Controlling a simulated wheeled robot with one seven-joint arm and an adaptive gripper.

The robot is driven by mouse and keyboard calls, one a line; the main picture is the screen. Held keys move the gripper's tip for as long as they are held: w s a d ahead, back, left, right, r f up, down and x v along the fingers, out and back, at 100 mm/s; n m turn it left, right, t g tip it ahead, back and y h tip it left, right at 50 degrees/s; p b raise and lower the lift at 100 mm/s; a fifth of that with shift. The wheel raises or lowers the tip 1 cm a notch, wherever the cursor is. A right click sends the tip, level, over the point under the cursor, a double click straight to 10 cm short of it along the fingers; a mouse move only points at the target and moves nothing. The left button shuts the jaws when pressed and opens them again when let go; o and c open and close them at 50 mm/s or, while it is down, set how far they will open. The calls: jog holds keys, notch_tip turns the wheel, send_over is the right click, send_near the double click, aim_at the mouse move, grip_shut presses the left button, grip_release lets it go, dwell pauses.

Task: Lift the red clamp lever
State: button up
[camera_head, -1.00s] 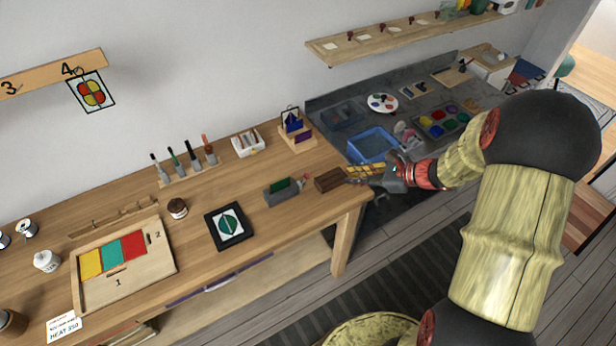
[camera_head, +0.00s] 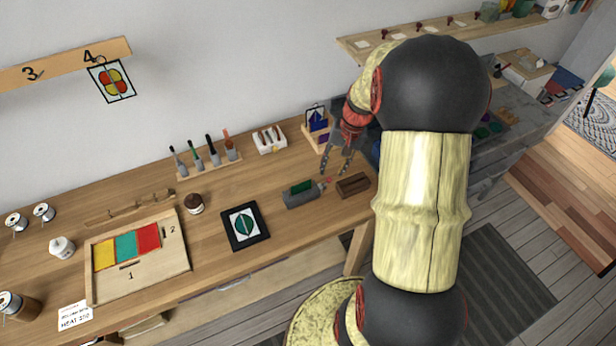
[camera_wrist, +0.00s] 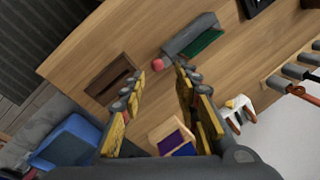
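The grey clamp (camera_head: 302,199) sits on the wooden bench with a green piece (camera_head: 302,186) in it. Its small red lever (camera_head: 326,182) is at the clamp's right end. In the wrist view the clamp (camera_wrist: 190,34) lies at the top, with the round red lever tip (camera_wrist: 157,64) just beyond the gap between my fingers. My gripper (camera_head: 334,170) is open and empty, fingers pointing down, above and slightly behind the lever. Its spread fingers also show in the wrist view (camera_wrist: 159,82). I see no contact with the lever.
A brown slotted block (camera_head: 353,185) sits right of the clamp, near the bench edge. A framed green leaf picture (camera_head: 265,235) lies to the left. Behind are a white holder (camera_head: 269,139) and a wooden stand with blue and purple pieces (camera_head: 311,138). A blue bin (camera_wrist: 68,143) shows in the wrist view.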

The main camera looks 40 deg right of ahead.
aim_at(329, 179)
jog(key=shift+s+f+n, duration=0.15)
jog(key=shift+f+n, duration=0.05)
jog(key=shift+n, duration=0.1)
jog(key=b+x, duration=0.1)
jog(key=x, duration=0.6)
jog(key=shift+d+f+b, duration=0.1)
jog(key=shift+f+b, duration=0.1)
jog(key=shift+b, duration=0.1)
jog(key=shift+c, duration=0.8)
grip_shut()
